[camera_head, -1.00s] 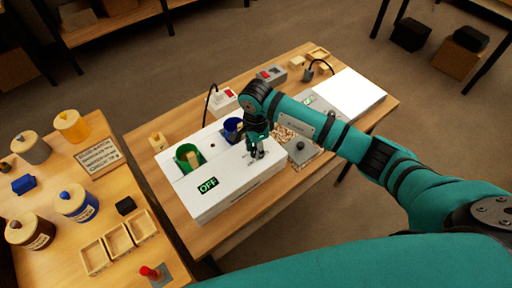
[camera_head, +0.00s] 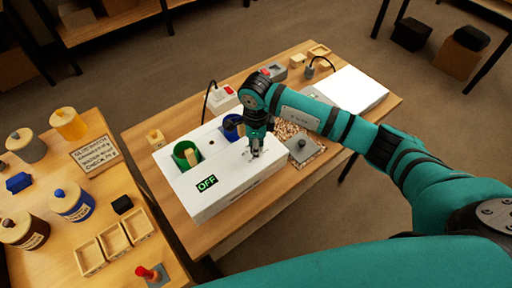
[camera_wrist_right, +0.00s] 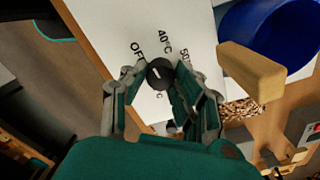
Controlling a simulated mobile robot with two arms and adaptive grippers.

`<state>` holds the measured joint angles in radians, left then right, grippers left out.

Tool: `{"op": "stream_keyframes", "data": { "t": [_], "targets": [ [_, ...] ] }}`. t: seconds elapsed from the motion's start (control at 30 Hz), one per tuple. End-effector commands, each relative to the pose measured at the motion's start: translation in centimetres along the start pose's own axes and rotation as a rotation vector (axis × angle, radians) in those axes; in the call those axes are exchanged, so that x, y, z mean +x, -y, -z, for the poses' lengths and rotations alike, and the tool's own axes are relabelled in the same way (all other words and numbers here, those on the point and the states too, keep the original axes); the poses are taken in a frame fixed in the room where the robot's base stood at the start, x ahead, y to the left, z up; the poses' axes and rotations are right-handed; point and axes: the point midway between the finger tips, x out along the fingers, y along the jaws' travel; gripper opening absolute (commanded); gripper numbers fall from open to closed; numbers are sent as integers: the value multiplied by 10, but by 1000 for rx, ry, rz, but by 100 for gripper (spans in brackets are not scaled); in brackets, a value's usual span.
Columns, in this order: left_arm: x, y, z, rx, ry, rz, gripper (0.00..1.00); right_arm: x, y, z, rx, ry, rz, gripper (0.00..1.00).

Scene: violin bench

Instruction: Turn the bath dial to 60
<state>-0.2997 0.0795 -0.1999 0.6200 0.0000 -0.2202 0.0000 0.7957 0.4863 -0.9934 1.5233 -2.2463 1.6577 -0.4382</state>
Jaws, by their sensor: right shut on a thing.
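The white bath box (camera_head: 225,190) stands on the wooden table. Its green display (camera_head: 207,183) reads OFF. The bath dial (camera_wrist_right: 160,74) is a small dark round knob with a short pale mark, on the white panel. OFF, 40°C and 50°C show around it; another label is mostly hidden. My right gripper (camera_head: 254,152) reaches down to the panel in the head view. In the wrist view its fingers (camera_wrist_right: 155,88) are on both sides of the dial, shut on it. In the head view the gripper hides the dial. My left gripper is not in view.
A green pot (camera_head: 186,153) and a blue pot (camera_head: 232,126) sit in the bath box. A grey plate with a knob (camera_head: 301,148) lies right of it. A side table (camera_head: 60,240) at left holds several jars and a wooden tray (camera_head: 113,242).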

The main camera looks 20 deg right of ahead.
Motion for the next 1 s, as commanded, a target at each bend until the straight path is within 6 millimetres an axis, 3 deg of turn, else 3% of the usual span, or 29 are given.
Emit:
{"op": "stream_keyframes", "data": {
  "t": [1.0],
  "targets": [
    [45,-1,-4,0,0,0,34,0,-1,-1,966,2,3,0]
  ]
}}
